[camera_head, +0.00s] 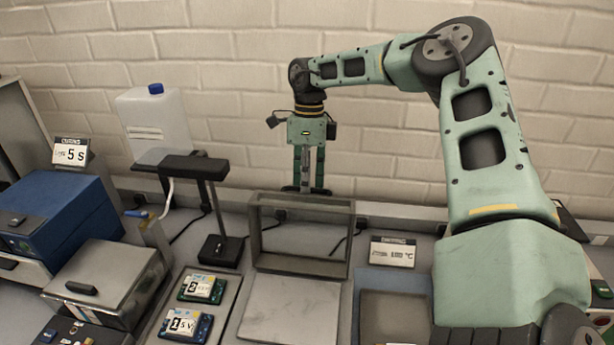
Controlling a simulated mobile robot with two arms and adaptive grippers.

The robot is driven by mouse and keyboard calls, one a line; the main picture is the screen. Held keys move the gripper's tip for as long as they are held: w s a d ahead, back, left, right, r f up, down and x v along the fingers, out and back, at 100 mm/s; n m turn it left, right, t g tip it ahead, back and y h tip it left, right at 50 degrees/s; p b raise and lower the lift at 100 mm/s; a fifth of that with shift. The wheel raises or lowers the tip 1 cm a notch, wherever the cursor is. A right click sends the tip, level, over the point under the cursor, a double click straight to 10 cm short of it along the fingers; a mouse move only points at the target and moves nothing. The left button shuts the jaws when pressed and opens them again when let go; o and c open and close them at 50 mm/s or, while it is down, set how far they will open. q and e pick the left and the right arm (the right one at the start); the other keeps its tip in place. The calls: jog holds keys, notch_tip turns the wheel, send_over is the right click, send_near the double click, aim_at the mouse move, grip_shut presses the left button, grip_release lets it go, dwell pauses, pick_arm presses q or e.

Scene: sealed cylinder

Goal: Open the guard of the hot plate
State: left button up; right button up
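A grey rectangular frame (352,236) stands upright at the back of a flat pale metal plate (290,312) in the middle of the bench. I take the frame to be the guard and the plate to be the hot plate, though neither is labelled. My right gripper (306,188) points straight down just behind the frame's top edge. Its two fingers are apart, with a narrow gap between them, and no held object shows. I cannot tell whether a finger touches the frame. My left gripper is not in view.
A sign (393,252) showing a temperature stands right of the frame. Left are a black stand (220,249), labelled boards (203,288), a metal box (105,280), a blue box (65,215) and a white jug (155,125). A brick wall closes the back. My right arm covers the right side.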

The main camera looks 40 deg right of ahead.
jog(key=shift+s+a, duration=0.1)
jog(key=shift+s, duration=0.05)
jog(key=shift+c, duration=0.2)
grip_shut()
